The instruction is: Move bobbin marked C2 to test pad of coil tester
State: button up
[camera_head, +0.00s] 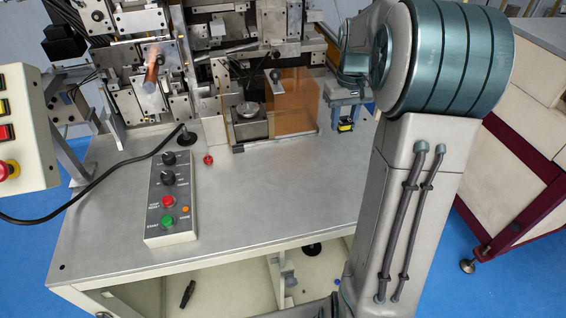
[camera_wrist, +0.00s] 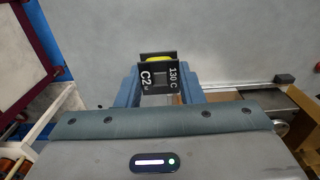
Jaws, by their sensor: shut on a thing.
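The bobbin marked C2 (camera_wrist: 158,76) is a dark bobbin with yellow inside; its face reads "C2" and "130 C" in the wrist view. My gripper (camera_wrist: 160,88) is shut on it, with one blue finger on each side. In the head view my gripper (camera_head: 346,117) points down and holds the bobbin (camera_head: 346,125) at the right rear of the metal table, seemingly above its surface. No coil tester or test pad is clearly labelled. A fixture with a small round metal dish (camera_head: 248,109) stands left of the gripper, by an amber clear panel (camera_head: 297,104).
A control box (camera_head: 171,195) with knobs and buttons sits on the metal table (camera_head: 270,200), with a black cable (camera_head: 90,205) left of it. Winder machinery (camera_head: 150,75) fills the back left. The table's middle and right front are clear. A cream and maroon bench (camera_head: 520,140) stands right.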

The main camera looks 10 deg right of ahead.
jog(key=p, duration=0.2)
send_over(313, 184)
notch_tip(313, 184, down, 7)
jog(key=shift+d+r, duration=0.1)
jog(key=shift+r, duration=0.1)
jog(key=shift+f, duration=2.1)
jog(key=shift+f, duration=0.2)
jog(key=o, duration=1)
jog(key=shift+r, duration=0.1)
